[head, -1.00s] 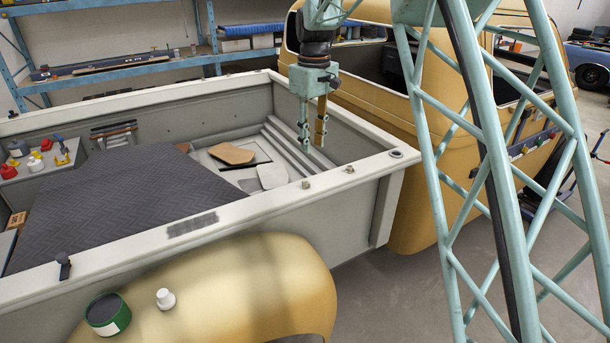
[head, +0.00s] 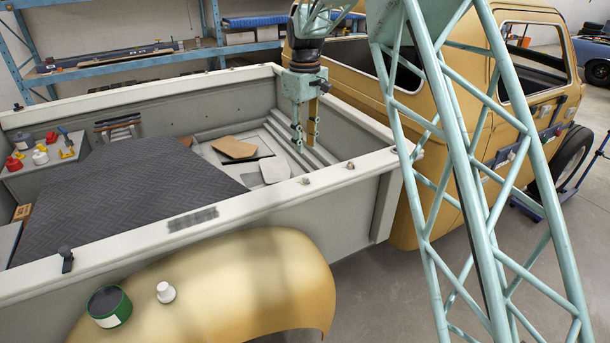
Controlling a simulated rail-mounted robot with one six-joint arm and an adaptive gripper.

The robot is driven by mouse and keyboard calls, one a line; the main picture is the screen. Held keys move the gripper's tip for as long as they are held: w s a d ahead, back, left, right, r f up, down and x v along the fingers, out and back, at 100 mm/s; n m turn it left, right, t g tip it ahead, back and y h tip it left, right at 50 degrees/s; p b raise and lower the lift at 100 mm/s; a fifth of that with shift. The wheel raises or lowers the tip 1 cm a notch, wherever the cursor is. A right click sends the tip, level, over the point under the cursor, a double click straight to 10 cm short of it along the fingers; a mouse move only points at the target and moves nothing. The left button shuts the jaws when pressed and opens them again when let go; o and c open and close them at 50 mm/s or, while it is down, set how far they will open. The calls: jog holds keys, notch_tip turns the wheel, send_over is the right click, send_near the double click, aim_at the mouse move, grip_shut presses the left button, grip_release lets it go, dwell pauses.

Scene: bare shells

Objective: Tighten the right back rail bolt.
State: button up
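My gripper (head: 305,143) points down over the inside of the truck bed (head: 235,208), near its right end. Its two fingers hang apart with nothing seen between them. Two small bolts stand on the near rail: one (head: 306,180) is below the gripper in the picture, the other (head: 349,166) farther right. Both are apart from the fingers. A dark, taller knob-like fitting (head: 66,258) stands at the rail's left part. I cannot tell which one is the right back rail bolt.
A yellow fender (head: 240,270) carries a green tin (head: 109,306) and a white cap (head: 166,292). A dark ribbed mat (head: 130,195) and loose panels (head: 234,147) lie in the bed. The yellow cab (head: 455,150) stands close at the right. Blue shelving (head: 130,65) is behind.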

aim_at(305, 178)
jog(key=shift+f+p, duration=0.9)
jog(key=shift+f, duration=5.85)
jog(key=shift+c, duration=0.2)
jog(key=c, duration=0.8)
